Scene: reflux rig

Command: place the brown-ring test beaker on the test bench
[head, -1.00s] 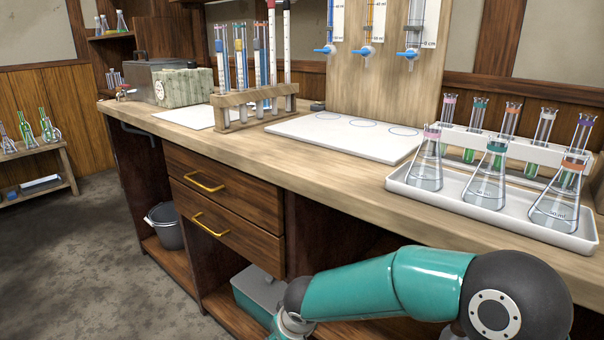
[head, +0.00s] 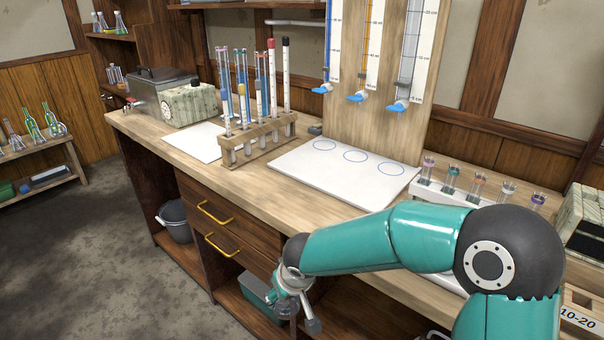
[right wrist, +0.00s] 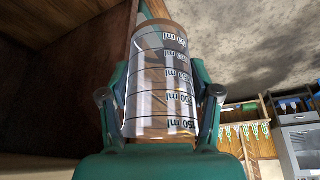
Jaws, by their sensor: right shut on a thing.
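In the right wrist view my right gripper (right wrist: 161,90) is shut on a clear graduated beaker (right wrist: 163,75) with a brownish tint, its fingers against both sides. The beaker's scale labels appear upside down there. In the head view my right arm crosses the lower right, and its wrist end hangs in front of the bench below the top; the beaker cannot be made out clearly there. The wooden bench (head: 240,178) runs across the middle, with a white board (head: 325,190) marked with three blue circles on it. My left gripper is not in view.
A wooden rack (head: 257,140) of tubes stands behind a bare strip of bench. A grey bath (head: 160,92) is at the far left end. Burettes (head: 408,70) hang above the white board. A white tube rack (head: 450,200) stands to the right, partly behind my arm. Drawer handles (head: 215,213) protrude in front.

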